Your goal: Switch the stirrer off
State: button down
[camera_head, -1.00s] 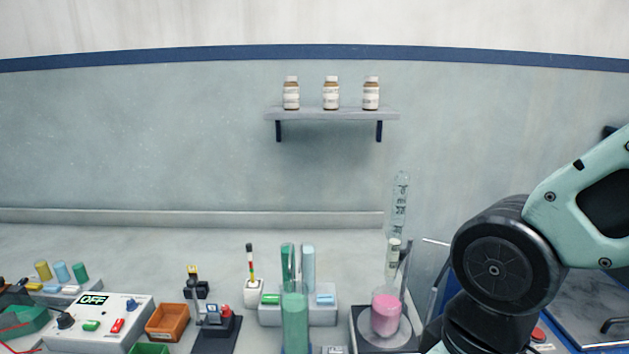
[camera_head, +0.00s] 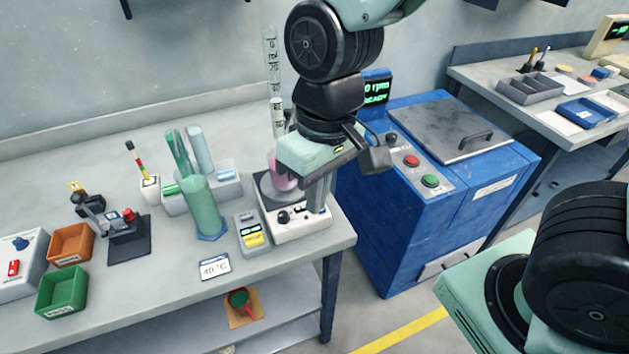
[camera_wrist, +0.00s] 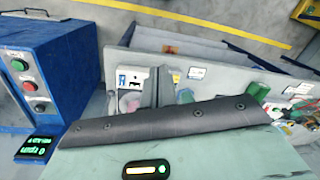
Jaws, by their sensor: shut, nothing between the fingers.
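The stirrer (camera_head: 318,230) is a white box near the front right corner of the bench. Its front panel faces me with a dark knob and a small switch-like control; their settings are too small to read. A beaker of pink liquid (camera_head: 277,180) stands on its round top plate, partly hidden by my arm. My gripper (camera_head: 318,206) points down at the right part of the stirrer, its fingers together and empty. I cannot tell whether they touch it. In the wrist view, the fingers (camera_wrist: 160,84) show just beside the stirrer's white panel (camera_wrist: 131,78).
A small grey device with a yellow display (camera_head: 250,236) and a green cylinder (camera_head: 203,208) stand left of the stirrer. A 40 °C card (camera_head: 215,269) is near the bench edge. A blue machine (camera_head: 420,200) with red and green buttons stands close on the right.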

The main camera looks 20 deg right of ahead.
jog(key=w+d+f+m+p, duration=0.1)
jog(key=w+d+m, duration=0.1)
jog(key=w, duration=0.5)
jog(key=w+d+f+m+h+p, duration=0.1)
jog(key=w+d+f+m, duration=0.1)
jog(key=w+d, duration=0.3)
jog(key=shift+w+m+t, duration=0.3)
jog(key=shift+w+m, duration=0.1)
jog(key=shift+w, duration=0.8)
jog(key=shift+f, duration=0.15)
notch_tip(320, 180, down, 14)
jog(key=p, duration=0.2)
jog(key=shift+p, duration=0.3)
